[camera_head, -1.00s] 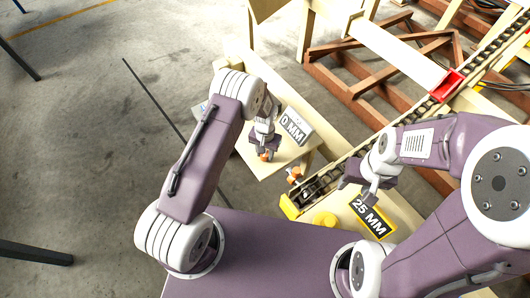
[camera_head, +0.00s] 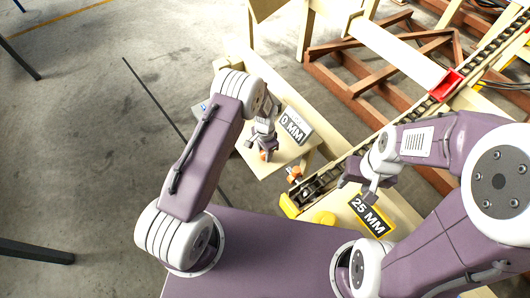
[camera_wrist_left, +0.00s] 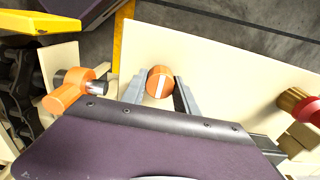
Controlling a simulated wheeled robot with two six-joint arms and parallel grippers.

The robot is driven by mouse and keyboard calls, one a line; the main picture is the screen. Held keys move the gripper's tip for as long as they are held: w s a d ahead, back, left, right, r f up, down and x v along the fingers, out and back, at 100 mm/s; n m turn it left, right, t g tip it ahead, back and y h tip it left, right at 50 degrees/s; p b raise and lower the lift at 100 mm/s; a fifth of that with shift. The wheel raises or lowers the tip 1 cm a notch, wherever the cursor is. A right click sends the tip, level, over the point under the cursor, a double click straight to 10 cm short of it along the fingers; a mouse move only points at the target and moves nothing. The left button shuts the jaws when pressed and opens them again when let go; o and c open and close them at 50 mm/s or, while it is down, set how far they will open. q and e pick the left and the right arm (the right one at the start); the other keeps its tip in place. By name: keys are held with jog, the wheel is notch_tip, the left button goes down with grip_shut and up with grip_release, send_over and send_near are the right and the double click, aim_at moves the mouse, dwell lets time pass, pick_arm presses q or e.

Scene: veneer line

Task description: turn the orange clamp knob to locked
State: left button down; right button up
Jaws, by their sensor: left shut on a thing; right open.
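The orange round knob (camera_wrist_left: 160,83) with a white stripe across its face sits between the two grey fingers of my left gripper (camera_wrist_left: 159,92) in the left wrist view. The stripe runs nearly up and down in that picture, slightly tilted. My left gripper is shut on the knob. In the head view my left gripper (camera_head: 267,149) points down at the small cream table, with a bit of the orange knob (camera_head: 266,156) showing beneath it. My right gripper (camera_head: 368,191) is open and empty above the board near the 25 MM sign.
An orange fitting with a metal tip (camera_wrist_left: 70,90) stands left of my left gripper, beside the chain. The 0 MM sign (camera_head: 292,126) stands close to my left gripper; the 25 MM sign (camera_head: 370,216) is below my right.

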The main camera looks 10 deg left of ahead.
dwell(0.4)
pick_arm(q)
jog(key=c, duration=0.9)
grip_release()
jog(key=shift+c, duration=0.2)
jog(key=shift+r, duration=0.1)
notch_tip(320, 180, up, 9)
jog(key=shift+p, duration=0.7)
